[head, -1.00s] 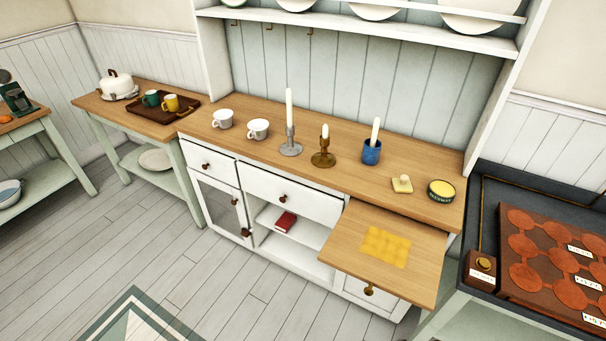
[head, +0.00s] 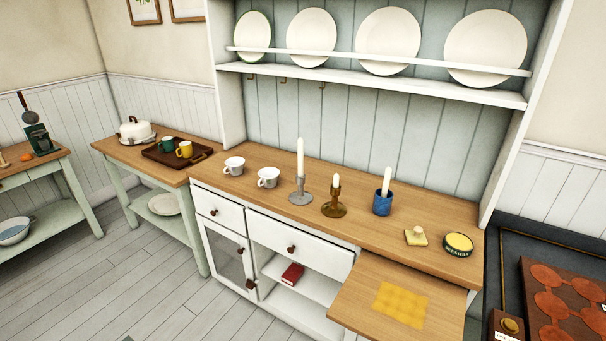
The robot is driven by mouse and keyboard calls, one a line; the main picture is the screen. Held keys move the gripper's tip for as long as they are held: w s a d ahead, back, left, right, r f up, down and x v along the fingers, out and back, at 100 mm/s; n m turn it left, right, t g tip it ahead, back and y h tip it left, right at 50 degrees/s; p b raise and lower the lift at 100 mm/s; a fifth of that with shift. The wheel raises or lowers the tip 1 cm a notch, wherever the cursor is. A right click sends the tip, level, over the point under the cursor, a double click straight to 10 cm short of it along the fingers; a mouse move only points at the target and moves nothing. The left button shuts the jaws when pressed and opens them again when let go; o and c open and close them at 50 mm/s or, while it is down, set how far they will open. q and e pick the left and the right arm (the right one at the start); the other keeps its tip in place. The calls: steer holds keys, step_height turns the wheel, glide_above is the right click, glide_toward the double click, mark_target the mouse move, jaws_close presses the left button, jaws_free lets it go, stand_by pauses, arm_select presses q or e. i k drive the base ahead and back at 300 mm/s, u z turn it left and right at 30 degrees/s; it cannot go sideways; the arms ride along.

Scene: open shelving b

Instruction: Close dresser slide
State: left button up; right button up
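The dresser (head: 300,236) stands ahead, white with a wooden top. Its wooden slide (head: 366,287) is pulled out toward me at the lower right, below the level of the top. A yellow cloth (head: 401,304) lies flat on the slide. The front edge of the slide runs close to the bottom of the picture and is partly cut off. Neither of my grippers shows in the head view.
On the dresser top stand two white cups (head: 268,177), candlesticks (head: 334,203), a blue holder (head: 382,204), a butter-coloured block (head: 416,237) and a round tin (head: 458,244). A dark counter (head: 510,270) adjoins at right. The floor (head: 160,300) at left is clear.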

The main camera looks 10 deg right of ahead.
mark_target(381, 298)
steer(key=z, duration=1.1)
